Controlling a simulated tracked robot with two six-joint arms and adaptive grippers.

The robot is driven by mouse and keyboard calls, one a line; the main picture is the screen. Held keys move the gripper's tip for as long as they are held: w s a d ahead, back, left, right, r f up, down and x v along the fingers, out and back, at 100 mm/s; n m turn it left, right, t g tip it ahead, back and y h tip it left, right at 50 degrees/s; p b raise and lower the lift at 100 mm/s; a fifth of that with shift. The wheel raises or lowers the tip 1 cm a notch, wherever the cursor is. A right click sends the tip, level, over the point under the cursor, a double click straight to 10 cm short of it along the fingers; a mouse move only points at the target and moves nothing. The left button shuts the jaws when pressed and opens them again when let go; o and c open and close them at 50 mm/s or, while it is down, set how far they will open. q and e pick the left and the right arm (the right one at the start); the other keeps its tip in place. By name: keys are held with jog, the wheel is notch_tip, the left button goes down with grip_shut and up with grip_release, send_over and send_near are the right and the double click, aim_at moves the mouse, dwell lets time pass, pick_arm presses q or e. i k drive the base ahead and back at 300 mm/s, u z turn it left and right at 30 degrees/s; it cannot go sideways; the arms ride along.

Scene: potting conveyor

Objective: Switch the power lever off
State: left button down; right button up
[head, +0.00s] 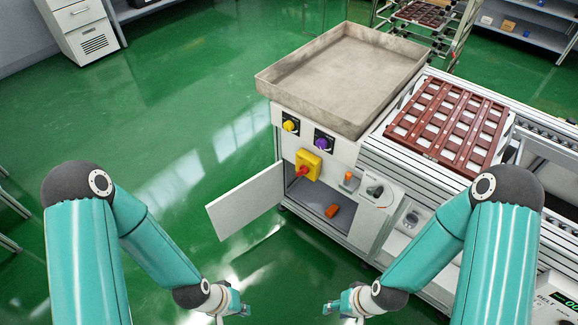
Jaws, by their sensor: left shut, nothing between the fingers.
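The power lever (303,171) looks like a red handle on a yellow plate (313,160), on the front of the white control cabinet (345,153). The handle shows at the lower left of the plate; I cannot tell its exact setting. My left gripper (244,310) is shut and empty, low in the head view, below and left of the lever and apart from it. My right gripper (326,309) is also low, below the lever and touching nothing that I can see. Its fingers are too small to tell whether they are open.
A yellow knob (290,126) and a purple knob (322,144) sit above the lever. A cabinet door (246,209) stands open below it, sticking out left. An orange object (332,211) lies inside. A grey tray (335,75) tops the cabinet. Green floor is clear at left.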

aim_at(303, 170)
jog(key=i, duration=0.85)
jog(key=z, duration=0.05)
